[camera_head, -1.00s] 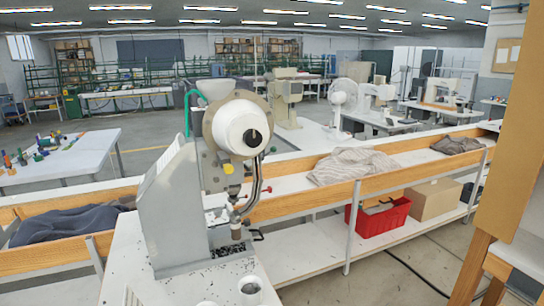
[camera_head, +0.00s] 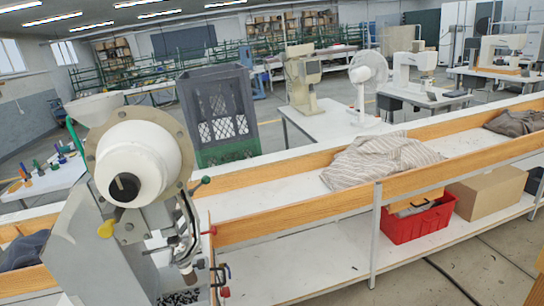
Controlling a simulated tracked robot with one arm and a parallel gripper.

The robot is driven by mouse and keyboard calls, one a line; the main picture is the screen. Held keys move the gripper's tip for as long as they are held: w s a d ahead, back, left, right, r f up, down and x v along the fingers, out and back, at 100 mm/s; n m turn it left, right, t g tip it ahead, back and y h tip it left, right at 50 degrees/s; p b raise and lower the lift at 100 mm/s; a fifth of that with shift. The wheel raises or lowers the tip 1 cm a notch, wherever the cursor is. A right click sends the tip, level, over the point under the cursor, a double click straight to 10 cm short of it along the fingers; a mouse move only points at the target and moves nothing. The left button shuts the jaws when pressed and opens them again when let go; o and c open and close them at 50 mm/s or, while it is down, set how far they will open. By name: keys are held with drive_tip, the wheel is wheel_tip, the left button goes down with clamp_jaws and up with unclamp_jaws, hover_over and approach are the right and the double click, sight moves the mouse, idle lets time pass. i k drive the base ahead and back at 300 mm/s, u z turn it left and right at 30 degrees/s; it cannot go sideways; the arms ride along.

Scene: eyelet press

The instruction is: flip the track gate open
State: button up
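The eyelet press (camera_head: 75,245) stands at the lower left, a grey body with a large white drum (camera_head: 150,165) at its head. A curved track (camera_head: 187,218) runs down the drum's right side to the tooling. Small levers sit beside it: one with a green knob (camera_head: 205,181), one with a red knob (camera_head: 212,230), and another red knob (camera_head: 225,292) lower down. I cannot tell which part is the track gate or whether it is open. My gripper is not visible, and nothing is seen touching the press.
A long wood-sided bench (camera_head: 290,216) runs behind the press, with striped cloth (camera_head: 378,163) on it. A red bin (camera_head: 418,222) and a cardboard box (camera_head: 487,194) sit on its lower shelf. A dark crate (camera_head: 217,108) stands behind the drum.

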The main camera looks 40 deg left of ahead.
sight(206, 179)
drive_tip(key=u, duration=0.15)
drive_tip(key=i, duration=1.15)
drive_tip(key=u, duration=0.45)
